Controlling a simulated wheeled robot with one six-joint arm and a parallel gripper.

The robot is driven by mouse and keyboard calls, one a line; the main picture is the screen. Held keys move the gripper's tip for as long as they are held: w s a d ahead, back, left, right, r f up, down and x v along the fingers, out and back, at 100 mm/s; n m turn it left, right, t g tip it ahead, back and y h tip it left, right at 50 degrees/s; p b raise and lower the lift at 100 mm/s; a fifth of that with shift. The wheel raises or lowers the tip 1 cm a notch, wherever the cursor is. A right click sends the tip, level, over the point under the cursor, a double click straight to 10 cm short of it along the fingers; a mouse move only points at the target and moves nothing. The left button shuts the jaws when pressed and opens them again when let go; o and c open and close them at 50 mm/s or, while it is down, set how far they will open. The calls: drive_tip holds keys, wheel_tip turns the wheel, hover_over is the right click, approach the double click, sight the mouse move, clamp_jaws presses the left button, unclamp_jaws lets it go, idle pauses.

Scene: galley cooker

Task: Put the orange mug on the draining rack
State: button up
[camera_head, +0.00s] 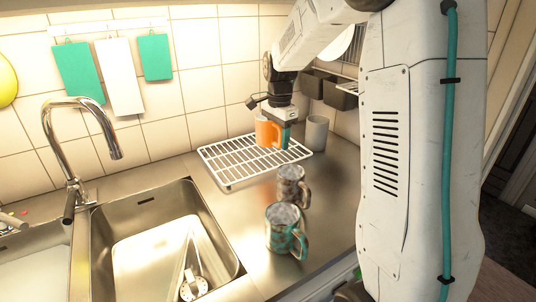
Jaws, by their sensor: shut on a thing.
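The orange mug (264,132) is upright at the back right part of the white wire draining rack (222,171). My gripper (278,134) comes down from above and is shut on the mug, with a teal finger showing at the mug's right side. The mug's base is at or just over the rack's bars; I cannot tell whether it touches them. The gripper hides part of the mug's upper right side.
A grey mug (317,132) stands right of the rack. Two patterned mugs, one brownish (291,186) and one with teal (286,231), stand in front. The sink (142,215) and tap (76,150) are at left. Dark bins (338,92) hang at the back right.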

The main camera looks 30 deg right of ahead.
sight(275, 145)
drive_tip(key=f, duration=0.1)
drive_tip(key=a+f, duration=0.1)
drive_tip(key=f, duration=0.1)
drive_tip(key=shift+w, duration=0.15)
drive_tip(key=shift+d+f, duration=0.1)
drive_tip(key=shift+f, duration=1.6)
drive_tip(key=o, duration=1.5)
drive_tip(key=shift+f, duration=0.15)
